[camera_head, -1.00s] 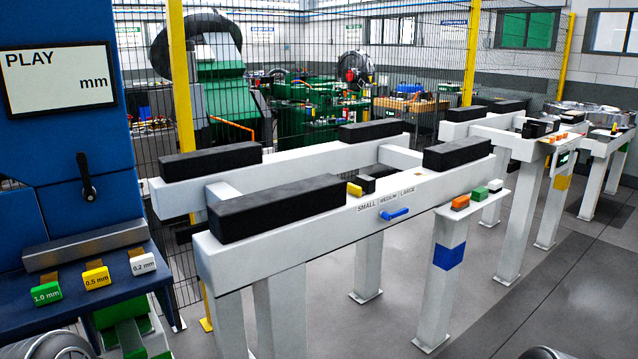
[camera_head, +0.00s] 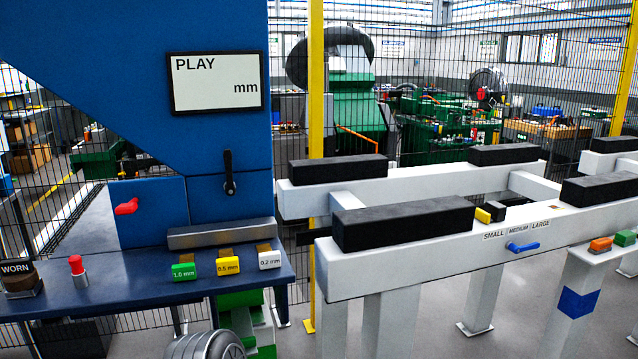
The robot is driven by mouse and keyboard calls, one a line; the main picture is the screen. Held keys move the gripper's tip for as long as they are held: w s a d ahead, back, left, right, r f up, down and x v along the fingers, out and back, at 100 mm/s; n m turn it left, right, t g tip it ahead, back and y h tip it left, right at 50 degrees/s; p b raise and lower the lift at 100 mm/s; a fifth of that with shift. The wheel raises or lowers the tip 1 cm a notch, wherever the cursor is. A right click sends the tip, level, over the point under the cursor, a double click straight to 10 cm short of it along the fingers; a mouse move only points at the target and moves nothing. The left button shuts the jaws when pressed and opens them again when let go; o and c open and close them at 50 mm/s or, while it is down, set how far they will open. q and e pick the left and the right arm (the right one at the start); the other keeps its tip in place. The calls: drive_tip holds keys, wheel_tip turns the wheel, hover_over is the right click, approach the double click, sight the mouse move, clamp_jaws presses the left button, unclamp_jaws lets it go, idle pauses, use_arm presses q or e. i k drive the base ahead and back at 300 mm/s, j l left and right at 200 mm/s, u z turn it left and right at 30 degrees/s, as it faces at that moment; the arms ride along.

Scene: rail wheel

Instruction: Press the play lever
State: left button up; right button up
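The play lever is a black lever (camera_head: 229,172) with a round pivot, standing upright on the front of the blue machine (camera_head: 130,55). It sits below a white display (camera_head: 216,82) that reads "PLAY" and "mm" with no number. Neither of my grippers shows in the head view, so nothing is seen touching the lever.
The machine's blue shelf (camera_head: 130,292) carries green 1.0 mm, yellow 0.5 mm and white 0.2 mm blocks, a red button (camera_head: 76,264) and a WORN block (camera_head: 20,279). A red lever (camera_head: 126,207) is left. A white rail stand (camera_head: 400,262) is right.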

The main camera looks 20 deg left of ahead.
sight(130, 207)
drive_tip(key=u, duration=1.65)
drive_tip(key=j+z, duration=0.1)
drive_tip(key=z, duration=0.4)
drive_tip(key=i+j+z, duration=0.1)
drive_tip(key=j+z, duration=0.35)
drive_tip(key=j, duration=0.35)
drive_tip(key=j+z, duration=0.45)
drive_tip(key=j, duration=0.4)
drive_tip(key=k+j, duration=0.1)
drive_tip(key=j, duration=0.75)
drive_tip(key=j+z, duration=0.1)
drive_tip(key=j, duration=0.7)
drive_tip(key=k, duration=0.05)
